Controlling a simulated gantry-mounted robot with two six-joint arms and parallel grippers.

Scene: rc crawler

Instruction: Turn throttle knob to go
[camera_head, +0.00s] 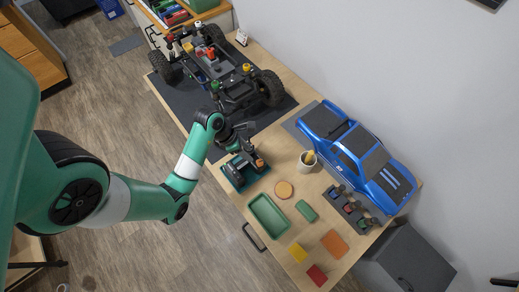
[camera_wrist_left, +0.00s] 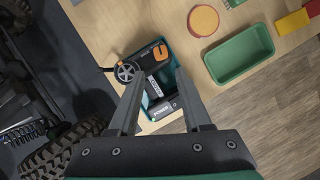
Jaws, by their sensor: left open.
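A dark controller (camera_wrist_left: 150,85) with a grey wheel (camera_wrist_left: 127,71) and an orange knob (camera_wrist_left: 160,51) sits in a teal tray (camera_head: 236,177) on the table. A label reading POWER (camera_wrist_left: 161,110) with a small green light is at its near end. I cannot read which part is the throttle knob. My left gripper (camera_head: 243,143) is above the controller in the head view. In the left wrist view its open fingers (camera_wrist_left: 155,100) straddle the controller's near part, with nothing clearly held. My right gripper is not in view.
The crawler chassis (camera_head: 235,90) stands on a dark mat, left of the blue truck body (camera_head: 362,155). A cup (camera_head: 307,161), green tray (camera_head: 268,215), round orange-topped piece (camera_head: 284,190) and coloured blocks (camera_head: 334,243) share the table. Some tabletop between them is bare.

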